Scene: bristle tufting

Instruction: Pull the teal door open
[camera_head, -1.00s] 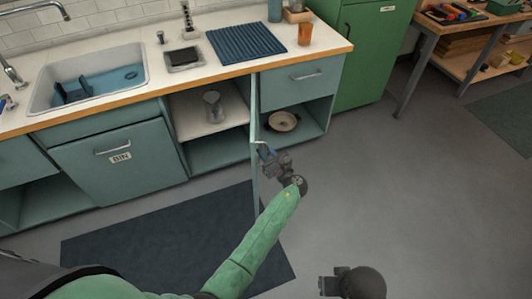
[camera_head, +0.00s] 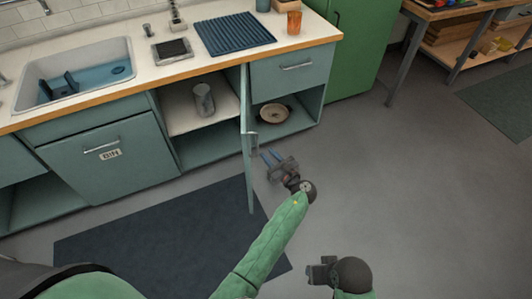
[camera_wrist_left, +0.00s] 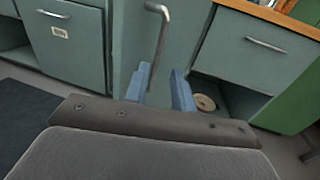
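The teal door (camera_head: 247,180) stands swung out from the counter, nearly edge-on in the head view, with the cupboard behind it open. Its metal handle (camera_head: 252,142) is on the right face, and also shows in the left wrist view (camera_wrist_left: 158,35). My left gripper (camera_head: 269,156) is just right of the door, apart from the handle. Its blue fingers (camera_wrist_left: 162,85) are spread with nothing between them. My right gripper (camera_head: 316,272) is low over the floor, far from the door; its fingers are too unclear to judge.
A glass jar (camera_head: 204,100) stands on the shelf of the open cupboard. A dark mat (camera_head: 150,235) lies on the floor. The grey floor (camera_head: 400,160) to the right is clear.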

